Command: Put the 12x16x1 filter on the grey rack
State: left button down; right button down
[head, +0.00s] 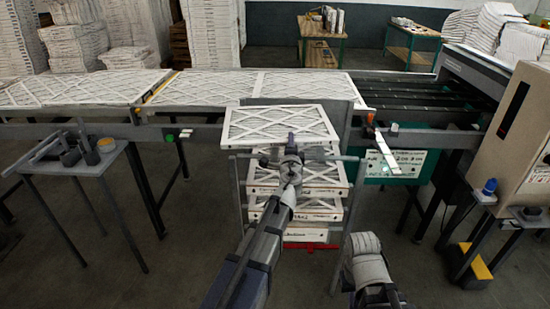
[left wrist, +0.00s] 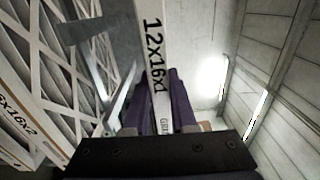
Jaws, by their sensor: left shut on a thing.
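A white-framed filter with a crossed lattice (head: 270,122) is at the front edge of my left gripper (head: 291,158), above a stack of filters. In the left wrist view its white edge (left wrist: 152,35) reads "12x16x1" and stands between my purple fingers (left wrist: 160,108), which are shut on it. A grey rack with upright posts (head: 348,200) stands around the stack below. I cannot tell whether the held filter touches the rack or stack. My right gripper (head: 366,262) is low at the front right; its fingers cannot be made out.
Several filters (head: 318,203) are stacked in the rack above a red base (head: 312,245). Another filter marked "12x16x2" (left wrist: 18,118) shows in the left wrist view. A conveyor (head: 400,95) with flat filters runs behind. A small grey table (head: 75,165) stands left; a beige machine (head: 520,130) stands right.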

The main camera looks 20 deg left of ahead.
pick_arm(q)
jog(key=shift+s+a+f, duration=0.1)
jog(key=shift+a+f, duration=0.05)
jog(key=shift+a, duration=0.2)
notch_tip(320, 180, down, 10)
jog(key=b, duration=1)
jog(key=shift+f, duration=0.2)
jog(key=c, duration=0.7)
grip_release()
jog(key=shift+r, duration=0.1)
jog(key=v, duration=1.2)
jog(key=shift+r, duration=0.2)
